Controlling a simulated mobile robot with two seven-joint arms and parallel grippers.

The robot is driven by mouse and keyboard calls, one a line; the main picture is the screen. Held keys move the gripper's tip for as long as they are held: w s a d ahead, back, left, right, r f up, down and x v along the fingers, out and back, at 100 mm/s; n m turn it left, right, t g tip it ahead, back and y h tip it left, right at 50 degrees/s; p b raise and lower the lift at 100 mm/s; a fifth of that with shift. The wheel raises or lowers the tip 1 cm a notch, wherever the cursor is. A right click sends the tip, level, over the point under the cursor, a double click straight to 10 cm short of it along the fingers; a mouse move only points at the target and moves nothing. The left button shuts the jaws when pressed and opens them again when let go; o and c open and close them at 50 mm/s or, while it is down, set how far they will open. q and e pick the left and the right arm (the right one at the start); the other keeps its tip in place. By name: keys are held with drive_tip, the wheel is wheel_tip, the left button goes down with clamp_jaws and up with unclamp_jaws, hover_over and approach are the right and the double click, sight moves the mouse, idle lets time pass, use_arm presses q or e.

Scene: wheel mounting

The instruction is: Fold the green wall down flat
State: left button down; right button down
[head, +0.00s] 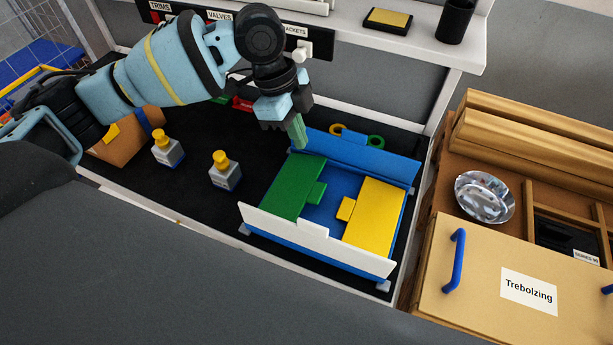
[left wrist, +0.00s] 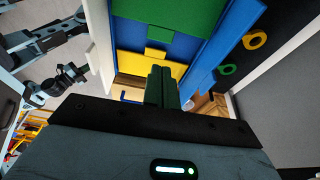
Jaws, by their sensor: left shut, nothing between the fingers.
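The green wall (head: 292,187) lies folded inward and looks flat over the blue floor of the box (head: 327,205), its tab toward the middle. It also shows at the top of the left wrist view (left wrist: 168,12). The yellow wall (head: 374,212) lies folded in from the opposite side. The white wall (head: 310,240) and the blue wall (head: 362,155) stand up along the front and back. My left gripper (head: 297,133) is shut and empty, above the back left corner of the box, apart from the green wall. A dark, small shape in the left wrist view may be my right gripper (left wrist: 65,82); its jaws are unclear.
Two grey bottles with yellow caps (head: 168,148) (head: 225,170) stand left of the box on the black mat. A yellow ring and a green ring (head: 376,142) are behind the blue wall. A shelf (head: 420,45) overhangs the back. A wooden cabinet (head: 480,270) stands right.

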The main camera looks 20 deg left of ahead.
use_arm(q)
drive_tip(key=shift+d, duration=0.1)
approach(320, 192)
drive_tip(key=x, duration=0.5)
drive_tip(key=shift+d+f, duration=0.3)
drive_tip(key=shift+f, duration=0.45)
